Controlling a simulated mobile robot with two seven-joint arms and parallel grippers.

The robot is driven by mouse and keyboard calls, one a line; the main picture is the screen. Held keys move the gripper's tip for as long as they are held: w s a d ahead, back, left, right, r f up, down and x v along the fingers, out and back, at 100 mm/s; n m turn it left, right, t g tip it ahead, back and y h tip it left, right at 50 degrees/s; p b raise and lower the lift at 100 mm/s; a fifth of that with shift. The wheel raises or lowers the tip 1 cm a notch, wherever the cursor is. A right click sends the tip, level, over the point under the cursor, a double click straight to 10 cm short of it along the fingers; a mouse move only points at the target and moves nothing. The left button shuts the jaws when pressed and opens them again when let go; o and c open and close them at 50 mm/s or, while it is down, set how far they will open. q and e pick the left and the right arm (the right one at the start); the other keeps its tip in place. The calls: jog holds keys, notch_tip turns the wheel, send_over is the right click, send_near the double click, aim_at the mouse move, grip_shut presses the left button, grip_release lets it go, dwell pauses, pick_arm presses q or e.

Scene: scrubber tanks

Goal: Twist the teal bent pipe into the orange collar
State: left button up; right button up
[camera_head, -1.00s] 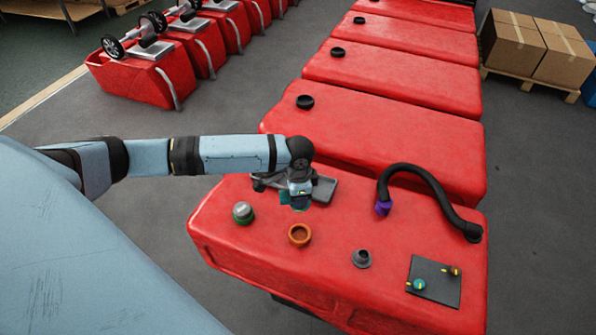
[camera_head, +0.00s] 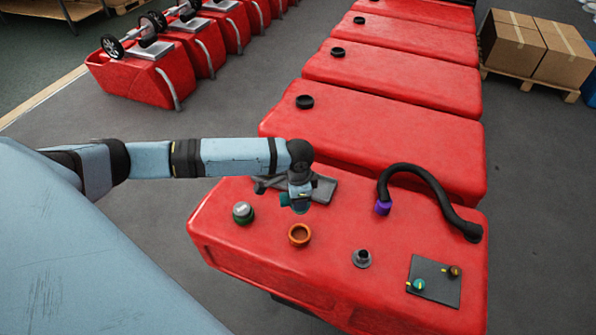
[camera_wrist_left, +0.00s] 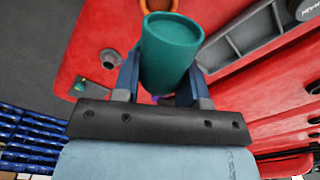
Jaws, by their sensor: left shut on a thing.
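The teal bent pipe (camera_wrist_left: 170,52) fills the space between the fingers of my left gripper (camera_wrist_left: 166,85) in the left wrist view. In the head view my left gripper (camera_head: 297,206) is above the red tank, small and partly hidden by its own wrist, shut on the pipe. The orange collar (camera_head: 300,234) stands open and empty on the tank top, just below the gripper in the picture. Its rim also shows at the top of the left wrist view (camera_wrist_left: 158,6), partly behind the pipe. The pipe is apart from the collar. My right gripper is not in view.
On the red tank (camera_head: 235,275) are a grey-and-green cap (camera_head: 243,212), a dark grey port (camera_head: 362,259), a black hose (camera_head: 440,192) with a purple end, a dark panel (camera_head: 440,293) with two knobs, and a grey tray (camera_head: 324,188). More red tanks stand behind.

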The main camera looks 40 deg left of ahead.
pick_arm(q)
jog(key=shift+f, duration=1.2)
dwell(3.4)
jog(key=o, duration=1.7)
jog(key=shift+r, duration=0.1)
jog(key=shift+r, duration=3.4)
